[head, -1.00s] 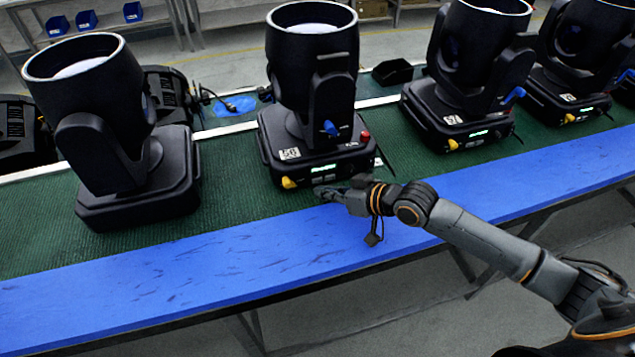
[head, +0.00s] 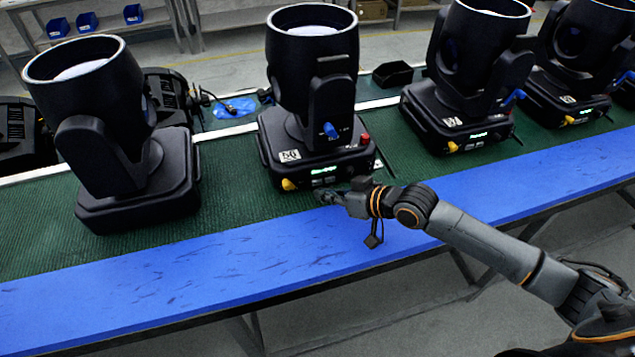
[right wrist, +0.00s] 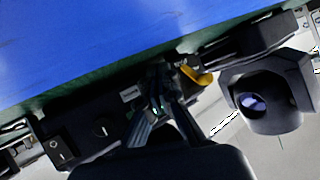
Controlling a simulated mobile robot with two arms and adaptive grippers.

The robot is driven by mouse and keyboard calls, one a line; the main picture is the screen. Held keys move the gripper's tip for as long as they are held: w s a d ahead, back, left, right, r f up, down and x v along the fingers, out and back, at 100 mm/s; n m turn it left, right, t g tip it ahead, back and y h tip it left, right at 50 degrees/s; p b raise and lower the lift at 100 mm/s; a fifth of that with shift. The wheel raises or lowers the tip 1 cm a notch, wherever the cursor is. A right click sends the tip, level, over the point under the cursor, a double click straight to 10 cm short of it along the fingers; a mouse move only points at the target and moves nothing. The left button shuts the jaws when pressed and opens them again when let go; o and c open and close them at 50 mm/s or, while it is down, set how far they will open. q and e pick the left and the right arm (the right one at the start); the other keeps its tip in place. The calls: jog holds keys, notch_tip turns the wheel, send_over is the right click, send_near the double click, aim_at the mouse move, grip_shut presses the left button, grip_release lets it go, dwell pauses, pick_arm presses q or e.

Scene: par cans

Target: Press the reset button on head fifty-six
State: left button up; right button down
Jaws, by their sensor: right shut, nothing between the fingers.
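The middle stage-light head (head: 311,70) stands upright on its black base (head: 340,160). The white number label (head: 290,156) on the base is too small to read surely. The base front carries a lit green display (head: 322,170), a yellow tab (head: 288,184) and a red knob (head: 365,138). My right gripper (head: 323,196) is shut and empty, low in front of this base, near its lower edge. In the right wrist view its fingertips (right wrist: 159,75) overlap the dark panel near the yellow tab (right wrist: 196,78); contact cannot be told. No reset button is clearly distinguishable. My left gripper is out of view.
Other stage lights stand at left (head: 95,120) and at right (head: 470,70) on the green mat (head: 240,195). A blue strip (head: 150,285) runs along the front edge, mostly clear. In the right wrist view, a rocker switch (right wrist: 55,145) and a round knob (right wrist: 102,128) show.

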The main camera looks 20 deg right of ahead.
jog(key=shift+w, duration=0.15)
jog(key=shift+w, duration=0.3)
jog(key=shift+w, duration=0.35)
dwell(0.8)
jog(key=shift+r, duration=0.1)
jog(key=shift+s+p, duration=0.45)
jog(key=shift+s, duration=0.4)
